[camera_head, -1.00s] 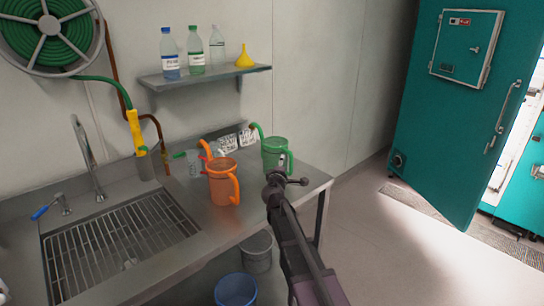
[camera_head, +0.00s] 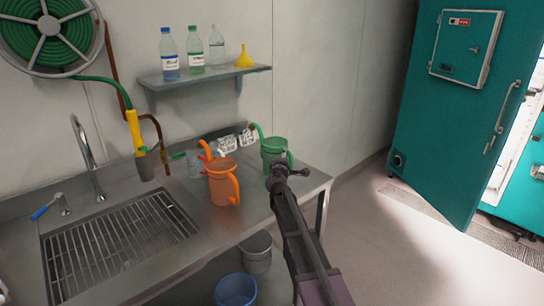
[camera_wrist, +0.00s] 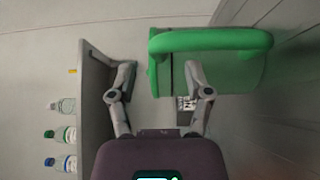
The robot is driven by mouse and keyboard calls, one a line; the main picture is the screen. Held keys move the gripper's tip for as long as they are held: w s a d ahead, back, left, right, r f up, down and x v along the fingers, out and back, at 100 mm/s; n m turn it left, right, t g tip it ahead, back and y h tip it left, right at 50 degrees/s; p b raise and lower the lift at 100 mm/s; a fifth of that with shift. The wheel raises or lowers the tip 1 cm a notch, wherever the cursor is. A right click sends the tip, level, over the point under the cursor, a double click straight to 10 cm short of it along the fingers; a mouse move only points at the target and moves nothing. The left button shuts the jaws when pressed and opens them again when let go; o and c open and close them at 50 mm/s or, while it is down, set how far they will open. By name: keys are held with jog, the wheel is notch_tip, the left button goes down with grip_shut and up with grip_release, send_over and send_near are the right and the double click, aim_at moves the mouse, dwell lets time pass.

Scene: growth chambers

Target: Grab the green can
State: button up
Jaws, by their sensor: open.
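The green can (camera_head: 272,148), a jug-like watering can with a handle and spout, stands upright near the right end of the steel counter. My gripper (camera_head: 288,172) is in front of it and overlaps its lower right side in the head view. In the wrist view the picture is turned sideways; the green can (camera_wrist: 235,75) fills the upper right, its handle toward me. My gripper (camera_wrist: 160,78) is open. One finger overlaps the can body; the other is left of the can. Part of the can's left side shows between the fingers. I cannot tell whether they touch.
A shelf (camera_head: 205,77) with bottles and a yellow funnel (camera_head: 244,58) hangs above. A sink grate (camera_head: 115,240) lies left; buckets (camera_head: 236,289) stand below the counter.

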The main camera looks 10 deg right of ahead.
jog(key=shift+x, duration=2.2)
jog(key=shift+r, duration=0.1)
jog(key=shift+c, duration=0.3)
